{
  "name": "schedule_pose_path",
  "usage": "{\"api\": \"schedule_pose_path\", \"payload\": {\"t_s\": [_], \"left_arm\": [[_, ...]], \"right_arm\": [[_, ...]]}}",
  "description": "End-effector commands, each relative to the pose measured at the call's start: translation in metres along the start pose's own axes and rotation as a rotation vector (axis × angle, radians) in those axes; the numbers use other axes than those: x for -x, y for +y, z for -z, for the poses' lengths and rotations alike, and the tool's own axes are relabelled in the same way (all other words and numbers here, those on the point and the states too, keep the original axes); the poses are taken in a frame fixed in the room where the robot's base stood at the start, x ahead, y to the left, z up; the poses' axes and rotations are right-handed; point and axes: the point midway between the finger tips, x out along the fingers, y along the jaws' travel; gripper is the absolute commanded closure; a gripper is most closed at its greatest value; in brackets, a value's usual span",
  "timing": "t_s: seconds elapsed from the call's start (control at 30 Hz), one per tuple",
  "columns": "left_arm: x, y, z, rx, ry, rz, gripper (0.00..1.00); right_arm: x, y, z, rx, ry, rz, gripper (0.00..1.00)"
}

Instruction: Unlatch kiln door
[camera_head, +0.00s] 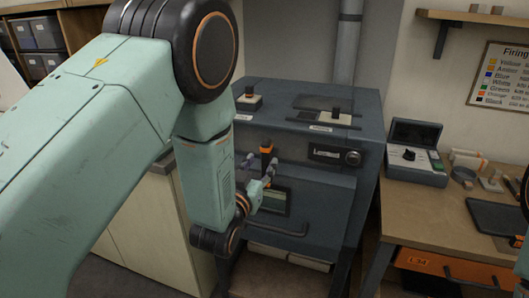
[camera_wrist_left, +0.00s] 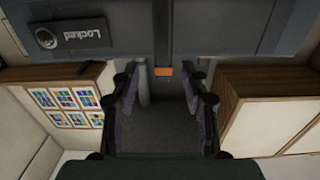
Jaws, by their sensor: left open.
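The kiln (camera_head: 300,210) is a dark blue-grey box with a closed front door, a window and a bar handle. An orange-tipped latch (camera_head: 267,150) sits upright at the top of the door. A dial plate reading "Locked" (camera_head: 328,154) is to its right and also shows upside down in the left wrist view (camera_wrist_left: 75,34). My left gripper (camera_head: 259,170) is open and empty just in front of the latch. In the left wrist view, the orange latch tip (camera_wrist_left: 191,69) shows near the right fingertip of the open gripper (camera_wrist_left: 160,75); I cannot tell whether they touch.
A wooden bench (camera_head: 415,215) with a small control box (camera_head: 416,158) and a dark tablet (camera_head: 500,216) stands right of the kiln. A pale cabinet (camera_head: 155,225) is to its left. Switches stand on the kiln's top. A bar handle (camera_head: 290,230) juts from the door below the latch.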

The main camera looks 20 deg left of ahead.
Motion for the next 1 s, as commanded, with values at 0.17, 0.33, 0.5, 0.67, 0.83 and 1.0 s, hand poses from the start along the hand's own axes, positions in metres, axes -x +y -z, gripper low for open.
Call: {"api": "schedule_pose_path", "payload": {"t_s": [0.17, 0.33, 0.5, 0.67, 0.83, 1.0], "left_arm": [[-0.028, 0.0, 0.001, 0.001, 0.0, 0.001, 0.55], [-0.046, -0.001, 0.0, 0.001, -0.002, 0.001, 0.55], [-0.056, -0.002, 0.0, 0.0, -0.002, 0.001, 0.55], [-0.058, -0.004, -0.001, 0.0, -0.004, 0.002, 0.55], [-0.058, -0.005, -0.001, 0.0, -0.004, 0.003, 0.56], [-0.058, -0.004, -0.001, 0.0, -0.003, 0.002, 0.7]], "right_arm": [[0.006, 0.0, 0.0, 0.001, 0.0, 0.0, 1.0], [0.009, 0.0, 0.0, 0.001, 0.0, 0.0, 1.0], [0.01, 0.0, 0.0, 0.001, 0.0, 0.0, 1.0], [0.01, 0.0, 0.0, 0.001, 0.0, 0.0, 1.0], [0.009, 0.0, 0.0, 0.001, 0.0, 0.0, 1.0], [0.009, 0.0, 0.0, 0.001, 0.0, 0.0, 1.0]]}}
